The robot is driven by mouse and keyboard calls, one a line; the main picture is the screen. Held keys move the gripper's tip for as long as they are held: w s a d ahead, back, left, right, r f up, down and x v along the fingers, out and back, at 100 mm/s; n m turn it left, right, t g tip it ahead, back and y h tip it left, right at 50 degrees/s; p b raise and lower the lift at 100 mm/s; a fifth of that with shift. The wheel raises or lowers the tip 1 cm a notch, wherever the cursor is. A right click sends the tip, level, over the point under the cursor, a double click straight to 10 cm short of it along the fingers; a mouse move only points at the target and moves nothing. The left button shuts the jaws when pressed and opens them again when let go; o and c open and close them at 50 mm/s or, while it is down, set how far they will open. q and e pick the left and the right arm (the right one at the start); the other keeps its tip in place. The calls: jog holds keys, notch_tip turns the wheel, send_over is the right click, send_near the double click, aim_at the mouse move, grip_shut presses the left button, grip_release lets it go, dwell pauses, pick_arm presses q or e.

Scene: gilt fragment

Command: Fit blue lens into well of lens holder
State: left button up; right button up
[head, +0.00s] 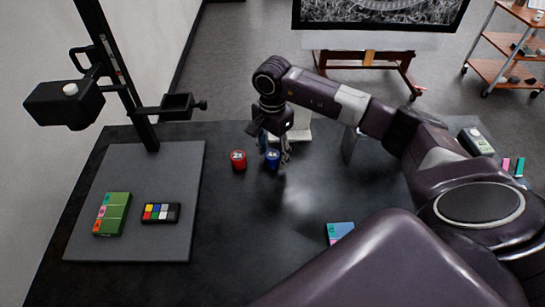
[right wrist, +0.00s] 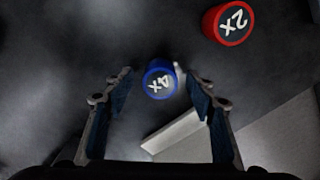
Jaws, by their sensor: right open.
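The blue lens (head: 272,159), marked 4x, stands on the dark table below my right gripper (head: 274,149). It also shows in the right wrist view (right wrist: 159,82), between the two fingertips of the gripper (right wrist: 160,76). The fingers are open with a gap on the left side of the lens; on the right the gap is small and hard to judge. A pale stand (head: 299,132) is partly hidden behind the gripper; I cannot tell whether it is the lens holder, and no well shows. My left gripper is not in view.
A red 2x lens (head: 238,160) stands just left of the blue one. A copy stand with a grey base (head: 140,243) fills the left, carrying a green box (head: 112,214) and a colour chart (head: 160,213). A small blue card (head: 340,232) lies near the front.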

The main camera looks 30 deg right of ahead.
jog(key=c, duration=1.2)
jog(key=shift+r, duration=0.1)
jog(key=shift+c, duration=0.2)
